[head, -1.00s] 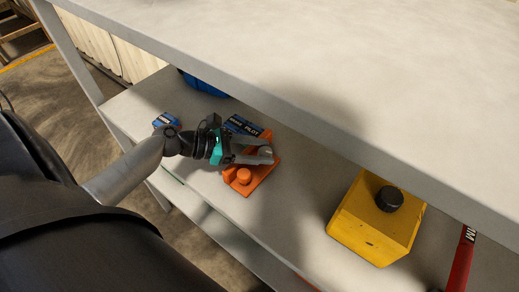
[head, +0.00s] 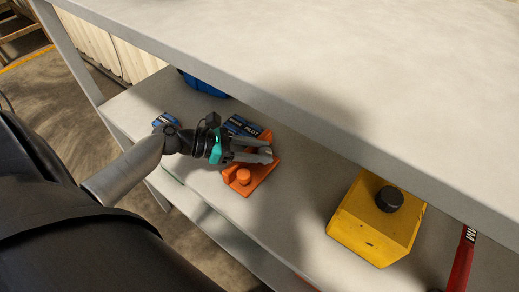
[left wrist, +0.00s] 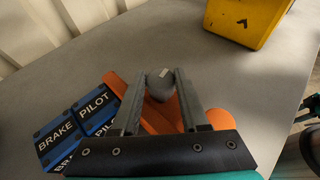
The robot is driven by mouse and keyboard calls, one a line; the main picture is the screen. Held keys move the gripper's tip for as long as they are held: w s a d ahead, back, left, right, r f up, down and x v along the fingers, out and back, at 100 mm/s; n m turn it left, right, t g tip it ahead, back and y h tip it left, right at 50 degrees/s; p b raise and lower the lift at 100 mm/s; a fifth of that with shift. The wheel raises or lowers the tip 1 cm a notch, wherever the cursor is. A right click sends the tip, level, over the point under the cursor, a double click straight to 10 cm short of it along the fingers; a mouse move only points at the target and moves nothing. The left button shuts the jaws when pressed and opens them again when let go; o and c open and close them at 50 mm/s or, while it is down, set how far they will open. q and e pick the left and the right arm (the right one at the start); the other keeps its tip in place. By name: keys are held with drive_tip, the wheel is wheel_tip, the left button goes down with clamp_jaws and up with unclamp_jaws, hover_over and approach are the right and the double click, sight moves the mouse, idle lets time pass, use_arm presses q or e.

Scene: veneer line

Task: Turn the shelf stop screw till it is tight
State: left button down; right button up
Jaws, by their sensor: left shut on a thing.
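The orange shelf stop (head: 262,178) lies on the lower shelf, with a round orange knob (head: 243,176) at its near end. The stop also shows under the fingers in the left wrist view (left wrist: 158,122). My left gripper (head: 268,154) reaches in from the left over the stop's far part. In the left wrist view, its two fingers (left wrist: 160,85) are shut on the grey screw head (left wrist: 160,84), which has a small pale mark on top. The screw's lower part is hidden.
Blue boxes marked BRAKE and PILOT (head: 242,125) lie close beside the stop. A yellow box with a black knob (head: 372,222) stands to the right, and a red bar (head: 461,258) farther right. The upper shelf (head: 300,60) overhangs the back.

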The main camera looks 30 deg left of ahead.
use_arm(q)
drive_tip(key=m+g+h+b, duration=0.1)
drive_tip(key=m+g+h, duration=0.1)
drive_tip(key=m+g, duration=0.1)
drive_tip(key=m+g+h+b, duration=0.1)
drive_tip(key=m+g, duration=0.1)
drive_tip(key=shift+w+a+b, duration=0.2)
drive_tip(key=shift+w+b, duration=0.15)
drive_tip(key=shift+w, duration=0.05)
drive_tip(key=m+g+b, duration=0.3)
drive_tip(key=m+g, duration=0.1)
drive_tip(key=g, duration=0.1)
drive_tip(key=shift+w+h, duration=0.15)
drive_tip(key=shift+h, duration=0.15)
drive_tip(key=shift+m+g+b, duration=0.4)
drive_tip(key=shift+m, duration=0.1)
drive_tip(key=c, duration=0.7)
unclamp_jaws()
drive_tip(key=shift+g, duration=0.3)
